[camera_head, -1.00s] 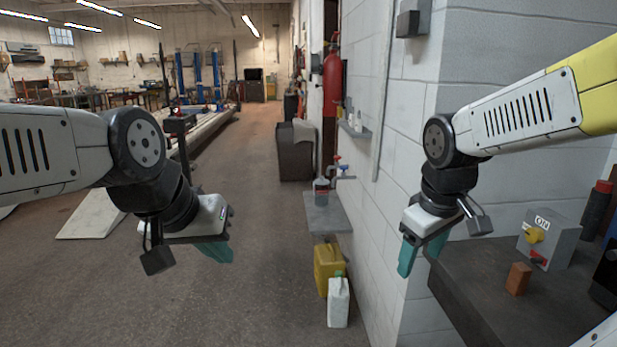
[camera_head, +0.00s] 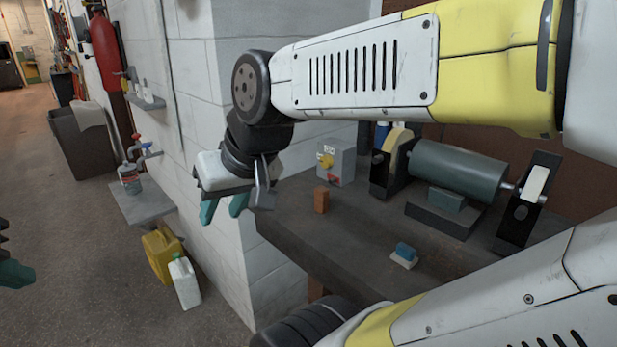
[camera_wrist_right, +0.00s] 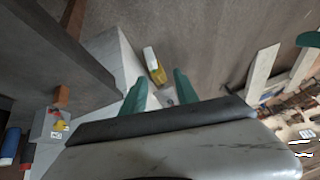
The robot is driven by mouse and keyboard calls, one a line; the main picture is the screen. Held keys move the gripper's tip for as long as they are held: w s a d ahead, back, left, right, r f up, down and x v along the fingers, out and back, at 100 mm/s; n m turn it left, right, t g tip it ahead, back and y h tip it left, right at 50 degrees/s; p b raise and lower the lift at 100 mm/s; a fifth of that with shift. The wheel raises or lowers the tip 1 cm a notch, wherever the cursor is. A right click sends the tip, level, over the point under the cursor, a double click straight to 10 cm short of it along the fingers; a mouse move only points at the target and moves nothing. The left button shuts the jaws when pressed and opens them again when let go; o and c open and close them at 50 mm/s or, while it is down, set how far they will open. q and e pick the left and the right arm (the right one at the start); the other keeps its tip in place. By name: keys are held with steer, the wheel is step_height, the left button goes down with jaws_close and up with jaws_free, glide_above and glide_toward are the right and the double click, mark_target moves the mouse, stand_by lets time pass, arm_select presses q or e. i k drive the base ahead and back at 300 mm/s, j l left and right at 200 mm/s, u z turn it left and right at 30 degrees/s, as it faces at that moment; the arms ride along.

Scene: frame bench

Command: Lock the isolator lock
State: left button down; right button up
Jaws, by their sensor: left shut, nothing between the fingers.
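The isolator is a grey box (camera_head: 342,163) on the bench against the wall. Its front has a yellow knob (camera_head: 325,160), a small label, and a red part (camera_head: 332,178) below the knob. The isolator also shows sideways in the right wrist view (camera_wrist_right: 45,125). My right gripper (camera_head: 223,208) is open and empty, off the bench's left edge, to the left of the isolator and apart from it. Its teal fingers stand apart in the right wrist view (camera_wrist_right: 160,92). My left gripper (camera_head: 15,273) is cut off at the left edge, shut and empty.
On the dark bench (camera_head: 310,235) stand an orange-brown block (camera_head: 321,199) before the isolator, a bench grinder (camera_head: 455,170), and a small blue-and-white block (camera_head: 404,254). Yellow (camera_head: 160,253) and white (camera_head: 185,283) jugs stand on the floor beside the white block wall.

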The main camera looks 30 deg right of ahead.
mark_target(333, 179)
steer(key=z, duration=1.45)
steer(key=i+u, duration=0.25)
steer(key=l+u, duration=0.1)
steer(key=u, duration=0.15)
